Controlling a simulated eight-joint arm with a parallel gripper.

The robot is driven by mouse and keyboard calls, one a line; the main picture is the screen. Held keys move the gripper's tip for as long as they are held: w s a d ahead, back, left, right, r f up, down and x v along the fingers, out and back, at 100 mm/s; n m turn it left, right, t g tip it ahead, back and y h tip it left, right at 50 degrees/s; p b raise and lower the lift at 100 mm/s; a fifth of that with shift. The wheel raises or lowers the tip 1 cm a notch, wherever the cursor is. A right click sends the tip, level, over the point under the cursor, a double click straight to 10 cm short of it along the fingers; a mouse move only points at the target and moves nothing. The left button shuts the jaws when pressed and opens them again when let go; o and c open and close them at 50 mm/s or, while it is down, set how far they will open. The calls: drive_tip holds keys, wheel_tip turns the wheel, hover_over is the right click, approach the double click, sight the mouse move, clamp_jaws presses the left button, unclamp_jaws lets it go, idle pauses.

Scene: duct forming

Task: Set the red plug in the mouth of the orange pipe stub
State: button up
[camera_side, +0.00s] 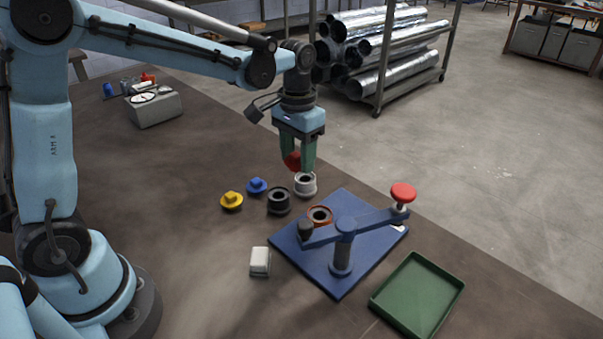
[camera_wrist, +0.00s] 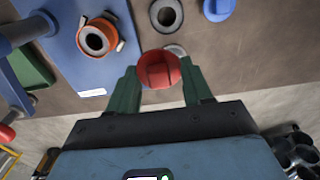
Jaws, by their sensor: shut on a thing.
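My gripper (camera_side: 302,160) has green fingers and is shut on the red plug (camera_side: 292,161), held above the table near the white pipe stub (camera_side: 305,185). In the wrist view the red plug (camera_wrist: 158,69) sits between the fingertips (camera_wrist: 158,80) and partly hides the white stub (camera_wrist: 176,50) beneath. The orange pipe stub (camera_side: 319,214) stands on the blue plate (camera_side: 345,286), with its dark mouth facing up. It also shows in the wrist view (camera_wrist: 111,33), left of the plug and apart from it.
A post with a swing arm (camera_side: 344,250) and red knob (camera_side: 403,192) stands on the plate beside the orange stub. A black stub (camera_side: 278,203), blue plug (camera_side: 257,186), yellow plug (camera_side: 231,201), white block (camera_side: 260,262) and green tray (camera_side: 416,300) are nearby.

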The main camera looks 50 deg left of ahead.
hover_over(321, 214)
drive_tip(key=shift+r, duration=0.45)
drive_tip(key=shift+d+f, duration=0.1)
drive_tip(key=shift+f, duration=2.6)
drive_tip(key=o, duration=1.1)
drive_tip(key=shift+r, duration=3.55)
